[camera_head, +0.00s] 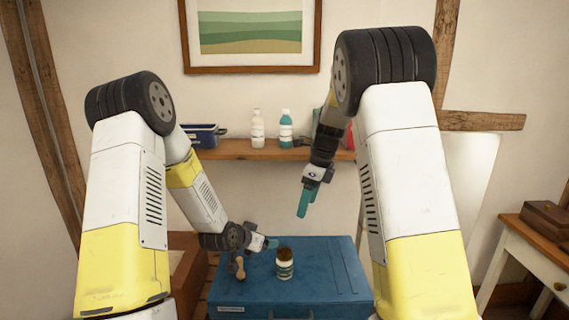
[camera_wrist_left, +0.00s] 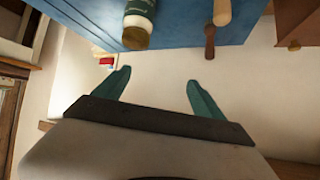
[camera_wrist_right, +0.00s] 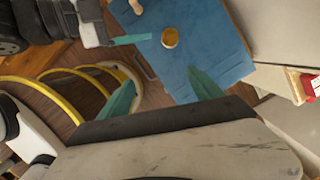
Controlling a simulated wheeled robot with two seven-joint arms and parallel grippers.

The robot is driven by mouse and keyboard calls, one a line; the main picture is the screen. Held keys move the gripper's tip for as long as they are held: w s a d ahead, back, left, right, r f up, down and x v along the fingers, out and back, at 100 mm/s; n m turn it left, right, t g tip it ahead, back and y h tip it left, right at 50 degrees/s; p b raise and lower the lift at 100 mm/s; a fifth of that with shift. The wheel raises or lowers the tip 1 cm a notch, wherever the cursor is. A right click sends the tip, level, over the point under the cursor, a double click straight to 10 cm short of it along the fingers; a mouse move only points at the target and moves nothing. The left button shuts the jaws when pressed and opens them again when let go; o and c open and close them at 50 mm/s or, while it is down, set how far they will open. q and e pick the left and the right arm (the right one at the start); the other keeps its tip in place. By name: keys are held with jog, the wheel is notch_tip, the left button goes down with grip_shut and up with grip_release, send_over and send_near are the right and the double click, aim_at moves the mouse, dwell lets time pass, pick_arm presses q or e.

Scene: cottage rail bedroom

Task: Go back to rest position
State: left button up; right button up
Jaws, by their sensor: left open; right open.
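My right gripper (camera_head: 305,201) hangs in the air below the wall shelf, up and to the right of a jar, with its teal fingers pointing down. In the right wrist view its fingers (camera_wrist_right: 161,83) are apart with nothing between them. My left gripper (camera_head: 271,243) is low, near the back edge of the blue chest, just up and left of the jar. In the left wrist view its fingers (camera_wrist_left: 158,88) are spread and empty. Neither gripper holds anything.
A jar with a brown lid (camera_head: 285,268) and a wooden-handled item (camera_head: 240,267) stand on the blue chest (camera_head: 335,282). The wall shelf (camera_head: 230,153) carries a blue box (camera_head: 203,136), a white bottle (camera_head: 258,130) and a teal bottle (camera_head: 286,131). A side table (camera_head: 535,250) stands right.

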pick_arm(q)
jog(key=s+a+r+n+g+y, duration=0.1)
jog(key=s+a+r, duration=0.2)
jog(key=s+r, duration=0.5)
jog(key=s+a+r+n+g+y, duration=0.1)
jog(key=s+a+r+n, duration=0.2)
jog(key=r, duration=0.8)
pick_arm(e)
jog(key=s+d+r+n+t+y, duration=0.1)
jog(key=s+d+r+n, duration=0.2)
jog(key=s+r+n, duration=0.4)
jog(key=s+d+r+n+t, duration=0.15)
jog(key=s+r+n, duration=0.3)
jog(key=s, duration=0.45)
pick_arm(q)
jog(key=s+r+g, duration=0.1)
jog(key=s+r, duration=0.2)
jog(key=s, duration=0.7)
jog(key=s+r+n, duration=0.1)
jog(key=s+r, duration=0.3)
jog(key=s, duration=0.6)
jog(key=shift+s+a+g, duration=0.2)
jog(key=shift+g, duration=0.2)
pick_arm(e)
jog(key=s+d+n+t+h, duration=0.1)
jog(key=s+d+n+t, duration=0.2)
jog(key=s+n, duration=0.8)
jog(key=shift+s+f+n, duration=0.15)
jog(key=shift+s+n, duration=0.2)
jog(key=shift+s, duration=0.75)
